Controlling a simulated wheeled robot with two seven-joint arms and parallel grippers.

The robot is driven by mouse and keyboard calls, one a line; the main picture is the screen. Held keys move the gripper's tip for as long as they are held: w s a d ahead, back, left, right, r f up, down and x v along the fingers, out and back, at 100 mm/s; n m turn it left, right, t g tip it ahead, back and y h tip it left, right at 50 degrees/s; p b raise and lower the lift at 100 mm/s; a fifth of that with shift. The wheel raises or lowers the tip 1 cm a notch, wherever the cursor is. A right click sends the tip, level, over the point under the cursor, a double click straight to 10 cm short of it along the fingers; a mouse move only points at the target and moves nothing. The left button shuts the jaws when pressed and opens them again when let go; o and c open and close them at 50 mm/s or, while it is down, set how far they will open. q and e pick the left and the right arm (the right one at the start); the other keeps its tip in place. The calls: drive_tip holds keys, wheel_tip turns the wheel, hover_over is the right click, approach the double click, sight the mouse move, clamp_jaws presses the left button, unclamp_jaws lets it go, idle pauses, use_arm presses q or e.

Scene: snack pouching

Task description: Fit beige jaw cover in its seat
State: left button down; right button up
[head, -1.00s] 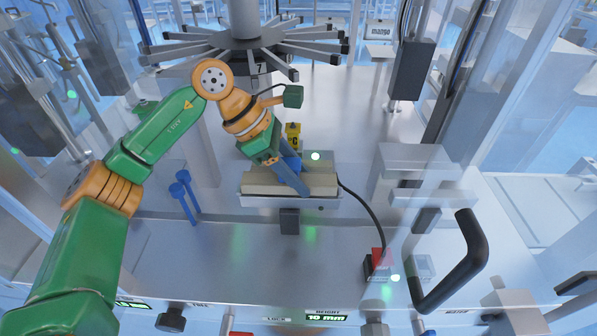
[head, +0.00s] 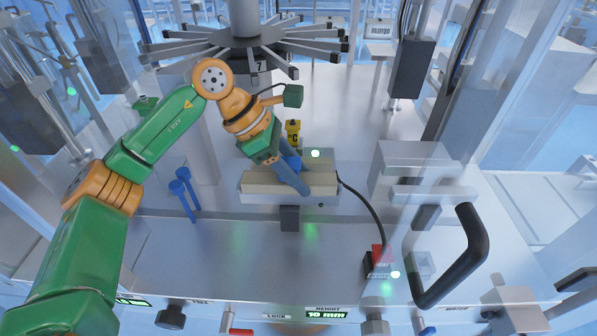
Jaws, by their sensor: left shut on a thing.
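The beige jaw cover (head: 265,183) is a long bar lying lengthwise across the picture in the middle of the head view. It lies at the grey metal jaw seat (head: 248,199), whose edges show around it. Whether it is fully down in the seat cannot be told. My left gripper (head: 293,178), with blue fingers, comes down from above and behind and is shut on the cover near its middle. The fingers hide part of the bar. My right gripper is not in view.
A yellow block (head: 293,130) stands just behind the jaw. A black cable runs from its right end to a red-topped box (head: 379,258). Blue pegs (head: 184,190) stand at left. A black handle (head: 460,260) is at front right. A spoked wheel (head: 250,48) hangs above.

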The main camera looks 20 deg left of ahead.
use_arm(q)
drive_tip(key=shift+f+b, duration=1.15)
drive_tip(key=shift+f, duration=0.35)
drive_tip(key=shift+c, duration=1.6)
unclamp_jaws()
drive_tip(key=shift+r, duration=0.1)
